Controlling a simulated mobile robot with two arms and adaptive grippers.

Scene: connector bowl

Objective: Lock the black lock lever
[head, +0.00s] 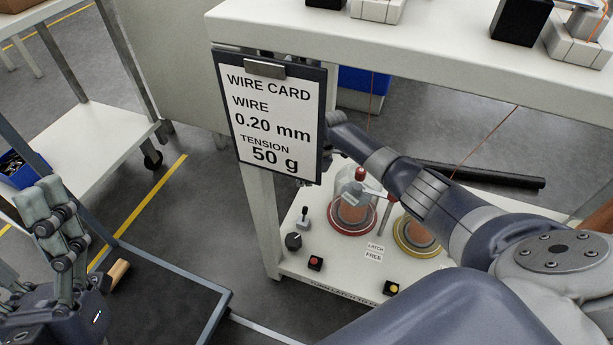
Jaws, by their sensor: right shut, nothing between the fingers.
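A small upright lever with a dark knob (304,218) stands on the pale lower panel (325,277), left of the red-ringed glass dome (351,207). It may be the black lock lever. A black round knob (293,241) sits just in front of it. My left gripper (47,212) is at the lower left, fingers up, far from the panel.
The wire card (272,118) hangs from the upper shelf (430,62) and blocks the view behind it. A red button (315,263), a yellow button (391,288) and a yellow-ringed dome (417,235) share the panel. Thin orange wires run down from the shelf.

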